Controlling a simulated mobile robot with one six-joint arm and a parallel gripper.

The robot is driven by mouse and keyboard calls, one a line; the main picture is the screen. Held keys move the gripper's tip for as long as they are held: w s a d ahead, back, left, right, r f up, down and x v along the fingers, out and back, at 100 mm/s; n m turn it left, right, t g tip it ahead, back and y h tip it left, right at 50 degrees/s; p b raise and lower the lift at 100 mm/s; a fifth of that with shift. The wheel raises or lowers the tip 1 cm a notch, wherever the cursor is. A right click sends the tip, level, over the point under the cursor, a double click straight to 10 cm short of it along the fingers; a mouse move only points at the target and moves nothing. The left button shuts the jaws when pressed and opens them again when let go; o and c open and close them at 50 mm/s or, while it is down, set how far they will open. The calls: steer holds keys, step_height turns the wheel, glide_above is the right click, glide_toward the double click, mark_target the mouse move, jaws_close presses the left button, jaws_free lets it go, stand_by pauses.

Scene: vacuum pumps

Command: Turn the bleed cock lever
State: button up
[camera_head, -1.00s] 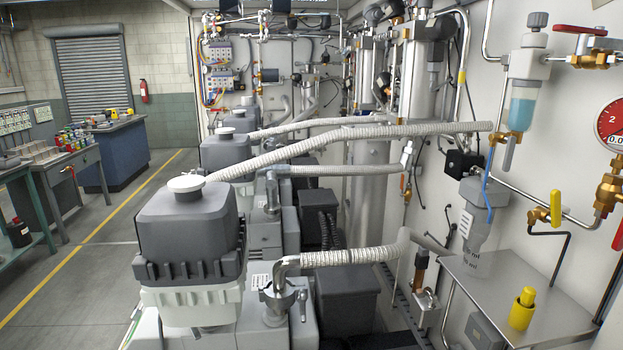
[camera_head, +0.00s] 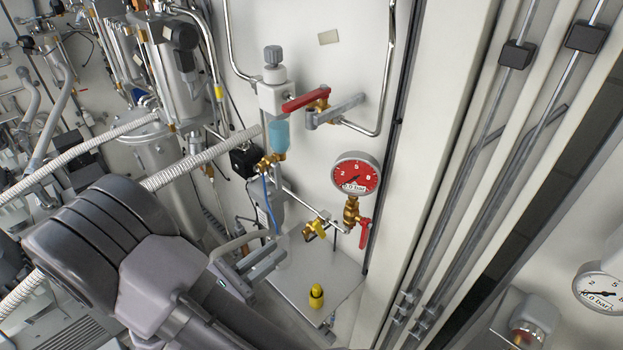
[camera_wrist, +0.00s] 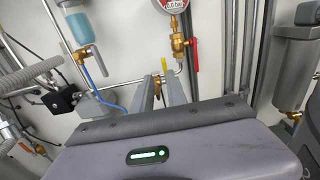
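A small brass cock with a yellow lever (camera_head: 319,228) sits on the thin pipe at the wall, left of and below the red gauge. The yellow lever also shows in the wrist view (camera_wrist: 164,65), beyond and between my fingertips. A brass valve with a red lever (camera_head: 364,232) hangs under the gauge; it also shows in the wrist view (camera_wrist: 194,55). The frames carry no label telling which is the bleed cock. My gripper (camera_head: 277,252) is open and empty, pointing at the wall short of the yellow lever. Its two fingers stand apart in the wrist view (camera_wrist: 160,88).
A red pressure gauge (camera_head: 356,174) is above the cock. A blue-bowl filter unit (camera_head: 278,134) with a red-handled valve (camera_head: 306,100) is up left. A metal shelf (camera_head: 345,283) with a yellow-capped fitting (camera_head: 316,296) lies below. A cabinet edge and pipes stand at the right.

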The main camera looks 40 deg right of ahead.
steer(key=p, duration=0.2)
glide_above(325, 234)
steer(key=shift+w, duration=0.2)
steer(key=shift+d, duration=0.35)
steer(key=shift+c, duration=0.5)
jaws_close()
stand_by(0.4)
